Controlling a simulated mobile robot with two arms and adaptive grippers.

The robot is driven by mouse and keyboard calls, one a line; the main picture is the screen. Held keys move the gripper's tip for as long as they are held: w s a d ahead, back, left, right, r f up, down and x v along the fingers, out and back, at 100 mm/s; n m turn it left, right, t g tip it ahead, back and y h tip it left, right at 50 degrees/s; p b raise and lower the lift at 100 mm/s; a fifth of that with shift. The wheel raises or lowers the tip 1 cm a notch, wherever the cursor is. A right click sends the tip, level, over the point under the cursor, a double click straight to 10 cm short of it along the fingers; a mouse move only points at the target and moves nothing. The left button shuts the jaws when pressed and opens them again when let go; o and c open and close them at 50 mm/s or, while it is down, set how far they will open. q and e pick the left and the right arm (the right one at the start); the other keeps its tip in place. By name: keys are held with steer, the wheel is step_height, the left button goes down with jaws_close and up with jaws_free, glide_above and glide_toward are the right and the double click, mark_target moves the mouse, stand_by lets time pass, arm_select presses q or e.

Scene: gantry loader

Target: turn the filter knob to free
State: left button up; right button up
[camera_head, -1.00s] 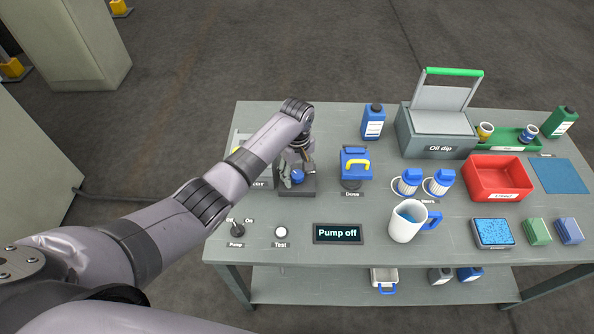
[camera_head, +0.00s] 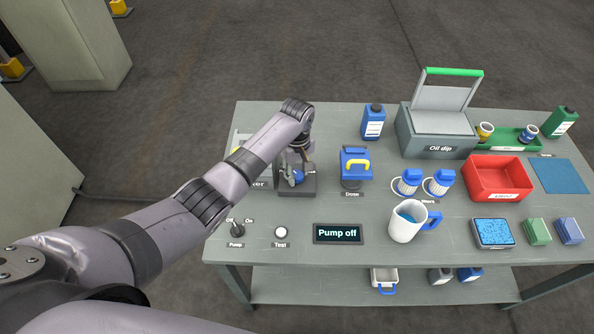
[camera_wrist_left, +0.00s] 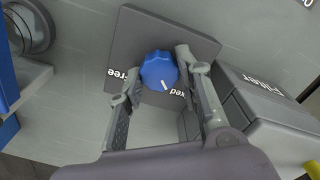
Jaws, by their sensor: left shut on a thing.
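The blue filter knob (camera_wrist_left: 158,70) sits on a dark square plate (camera_wrist_left: 139,28) in the left wrist view. Its white pointer mark is on the side toward the partly hidden label ending in "xed". The "Free" label (camera_wrist_left: 133,77) lies on the left side of the plate. My left gripper (camera_wrist_left: 158,80) is shut on the knob, one finger on each side. In the head view the knob (camera_head: 298,176) shows small between the fingers of my left gripper (camera_head: 298,173). My right gripper is not in view.
A grey box (camera_wrist_left: 265,110) labelled "Filter" stands close beside the plate. The pump switch (camera_head: 237,229), test button (camera_head: 281,232) and "Pump off" display (camera_head: 338,233) lie nearer the front edge.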

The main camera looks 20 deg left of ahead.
arm_select(q)
steer(key=m+p, duration=0.2)
steer(key=m, duration=0.1)
steer(key=shift+r, duration=0.15)
steer(key=m+p, duration=0.2)
steer(key=m, duration=0.2)
steer(key=shift+d, duration=0.1)
steer(key=m+p, duration=0.1)
steer(key=m, duration=0.4)
steer(key=shift+m, duration=0.4)
steer(key=shift+m+p, duration=0.3)
steer(key=shift+m, duration=2.3)
steer(key=o, duration=1.2)
steer(key=shift+c, duration=0.2)
